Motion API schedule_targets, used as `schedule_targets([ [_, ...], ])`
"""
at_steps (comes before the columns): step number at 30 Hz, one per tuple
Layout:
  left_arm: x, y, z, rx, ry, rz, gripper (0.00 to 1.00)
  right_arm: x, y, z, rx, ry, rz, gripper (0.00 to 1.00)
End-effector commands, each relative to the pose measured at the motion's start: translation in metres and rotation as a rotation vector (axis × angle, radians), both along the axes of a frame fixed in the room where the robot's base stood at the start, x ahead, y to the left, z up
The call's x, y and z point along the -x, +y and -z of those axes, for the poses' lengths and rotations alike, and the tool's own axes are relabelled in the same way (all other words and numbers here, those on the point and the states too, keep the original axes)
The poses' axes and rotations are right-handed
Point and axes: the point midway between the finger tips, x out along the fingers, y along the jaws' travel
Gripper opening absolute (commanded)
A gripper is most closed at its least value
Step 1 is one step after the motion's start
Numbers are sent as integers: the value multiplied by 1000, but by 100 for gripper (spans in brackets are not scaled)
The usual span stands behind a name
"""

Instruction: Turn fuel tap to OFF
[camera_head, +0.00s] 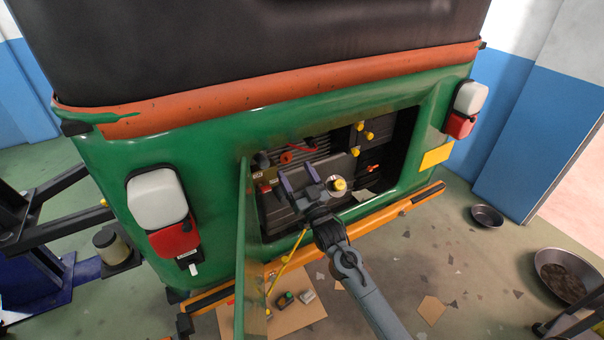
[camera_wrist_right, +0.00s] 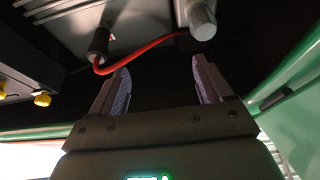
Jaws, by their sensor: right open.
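The rickshaw's open rear engine bay (camera_head: 402,150) shows in the head view. A small red part (camera_head: 287,157) sits at its upper left, beside a red lever or cable; I cannot tell which of them is the fuel tap. My right gripper (camera_head: 299,177) is open and empty at the bay's opening, its two purple fingers just below and in front of these red parts. In the right wrist view the fingers (camera_wrist_right: 160,80) stand wide apart. A red cable (camera_wrist_right: 140,60) runs from a black cylinder (camera_wrist_right: 99,40) beyond the fingers. My left gripper is not in view.
The open green hatch door (camera_head: 243,240) stands left of my right arm. An orange bumper (camera_head: 395,208) runs below the bay. Several yellow caps (camera_head: 365,134) and a yellow-topped part (camera_head: 339,184) are right of the gripper. Cardboard (camera_head: 300,318) and metal pans (camera_head: 487,215) lie on the floor.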

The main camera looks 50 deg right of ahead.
Motion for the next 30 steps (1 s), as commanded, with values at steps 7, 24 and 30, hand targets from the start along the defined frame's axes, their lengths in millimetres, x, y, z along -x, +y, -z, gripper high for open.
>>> schedule_targets([
  [7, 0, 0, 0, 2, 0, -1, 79, 13, -7, -9, 0, 0, -1, 79],
  [24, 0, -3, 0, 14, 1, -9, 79, 16, -7, -2, -1, 14, -1, 79],
  [30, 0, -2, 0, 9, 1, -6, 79, 36, 8, 58, -2, 121, -25, 79],
])
